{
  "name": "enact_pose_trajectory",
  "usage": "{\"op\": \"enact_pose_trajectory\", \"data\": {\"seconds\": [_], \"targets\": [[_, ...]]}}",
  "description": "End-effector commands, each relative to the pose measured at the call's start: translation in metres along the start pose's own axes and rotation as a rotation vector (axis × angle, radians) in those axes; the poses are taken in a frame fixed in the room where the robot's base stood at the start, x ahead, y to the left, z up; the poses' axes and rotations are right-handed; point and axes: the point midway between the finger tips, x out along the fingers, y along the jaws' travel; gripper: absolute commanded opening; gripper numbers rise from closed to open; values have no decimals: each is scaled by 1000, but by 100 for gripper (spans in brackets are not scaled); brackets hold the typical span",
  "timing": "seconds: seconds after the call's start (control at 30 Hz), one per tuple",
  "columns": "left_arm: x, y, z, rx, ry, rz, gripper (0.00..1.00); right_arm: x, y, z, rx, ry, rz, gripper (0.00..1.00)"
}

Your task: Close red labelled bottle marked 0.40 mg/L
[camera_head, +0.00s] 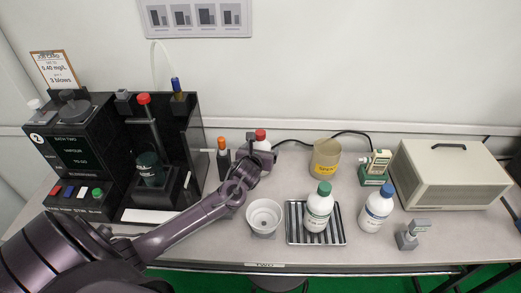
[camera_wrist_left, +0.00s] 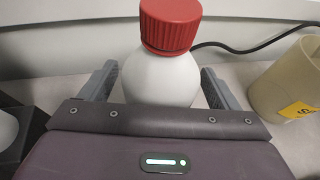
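A white bottle with a red cap (camera_head: 260,135) stands at the back of the bench, left of the yellow-labelled tub. In the left wrist view its ribbed red cap (camera_wrist_left: 170,25) sits on top of the white body (camera_wrist_left: 162,78). No label shows on the part I see; its lower part is hidden behind my gripper. My left gripper (camera_head: 257,156) is at the bottle, with one finger on each side of it. In the wrist view the fingers (camera_wrist_left: 160,85) are spread, with narrow gaps to the body. My right gripper is not in view.
The yellow-labelled tub (camera_head: 326,158) is to the right. A white bowl (camera_head: 264,217), green-capped bottle (camera_head: 318,207) on a rack (camera_head: 335,236), and blue-capped bottle (camera_head: 376,208) stand in front. A sign (camera_head: 55,69) reads 0.40 mg/L.

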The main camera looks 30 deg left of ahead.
Motion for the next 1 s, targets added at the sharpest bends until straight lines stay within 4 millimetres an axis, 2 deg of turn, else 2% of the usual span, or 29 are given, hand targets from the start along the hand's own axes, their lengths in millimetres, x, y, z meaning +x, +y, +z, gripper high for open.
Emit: {"op": "enact_pose_trajectory", "data": {"seconds": [0.27, 0.37, 0.8, 1.0], "targets": [[-2, 0, 4, -1, 0, 0, 83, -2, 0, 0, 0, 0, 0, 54], [-11, 0, 2, 3, 0, -1, 83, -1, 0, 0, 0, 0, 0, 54], [-97, 0, 1, 3, 2, -3, 83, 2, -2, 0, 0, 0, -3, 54], [-118, 0, 2, 1, 1, -1, 83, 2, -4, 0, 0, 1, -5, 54]]}}
